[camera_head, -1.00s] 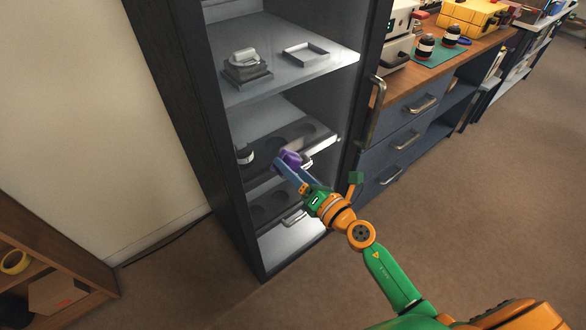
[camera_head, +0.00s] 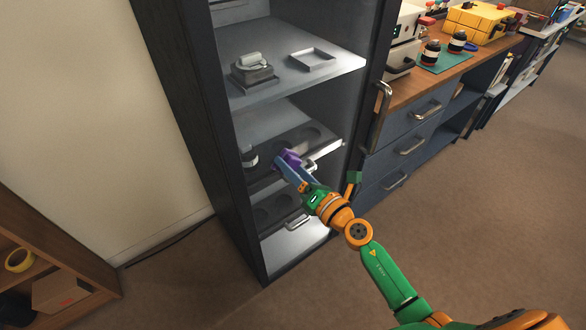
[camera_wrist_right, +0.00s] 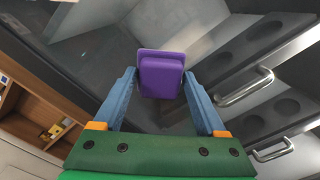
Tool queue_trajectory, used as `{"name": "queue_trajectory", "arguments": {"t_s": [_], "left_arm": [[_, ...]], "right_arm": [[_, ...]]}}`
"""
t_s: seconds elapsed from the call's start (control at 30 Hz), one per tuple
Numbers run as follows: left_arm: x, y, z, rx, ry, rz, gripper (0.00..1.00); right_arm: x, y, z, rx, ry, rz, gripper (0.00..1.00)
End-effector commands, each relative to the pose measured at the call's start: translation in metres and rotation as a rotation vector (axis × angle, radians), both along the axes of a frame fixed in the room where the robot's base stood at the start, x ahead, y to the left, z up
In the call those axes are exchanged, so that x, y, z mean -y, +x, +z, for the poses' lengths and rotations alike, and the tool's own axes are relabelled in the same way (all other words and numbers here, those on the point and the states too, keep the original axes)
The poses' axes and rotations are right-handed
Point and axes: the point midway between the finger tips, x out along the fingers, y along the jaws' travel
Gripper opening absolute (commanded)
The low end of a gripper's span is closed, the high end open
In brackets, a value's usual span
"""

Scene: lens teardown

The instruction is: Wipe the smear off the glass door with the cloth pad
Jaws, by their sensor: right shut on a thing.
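The glass door (camera_head: 374,68) of the tall dark cabinet looks shut, with shelves showing through its pane. My right gripper (camera_head: 282,164) is shut on the purple cloth pad (camera_head: 291,157) in front of the lower middle of the pane. In the right wrist view the cloth pad (camera_wrist_right: 162,76) sits between the two blue fingers of the right gripper (camera_wrist_right: 160,88), facing the glass. I cannot tell whether the pad touches the pane. No smear stands out clearly in either view; part of the glass is hidden behind the pad and gripper. My left gripper is not in view.
The door's handle (camera_head: 380,115) sticks out on the right edge. Behind the glass are a grey device (camera_head: 252,73), a small square tray (camera_head: 312,59) and a shelf with round recesses. A drawer bench (camera_head: 410,120) adjoins on the right. Open floor lies in front.

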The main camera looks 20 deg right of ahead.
Motion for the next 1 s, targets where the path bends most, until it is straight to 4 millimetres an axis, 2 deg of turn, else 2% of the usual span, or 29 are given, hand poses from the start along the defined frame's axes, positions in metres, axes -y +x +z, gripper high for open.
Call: {"name": "queue_trajectory", "arguments": {"t_s": [0.3,0.47,0.73,1.0], "left_arm": [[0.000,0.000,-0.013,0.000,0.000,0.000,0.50],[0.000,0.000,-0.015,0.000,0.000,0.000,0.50],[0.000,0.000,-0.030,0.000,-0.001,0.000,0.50],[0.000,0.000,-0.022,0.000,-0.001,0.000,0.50]], "right_arm": [[0.031,0.010,-0.002,0.001,-0.002,0.000,0.29],[0.038,0.012,-0.001,0.000,-0.001,-0.001,0.29],[0.065,0.024,-0.003,0.001,-0.002,0.000,0.29],[0.060,0.026,0.002,0.000,0.002,0.001,0.29]]}}
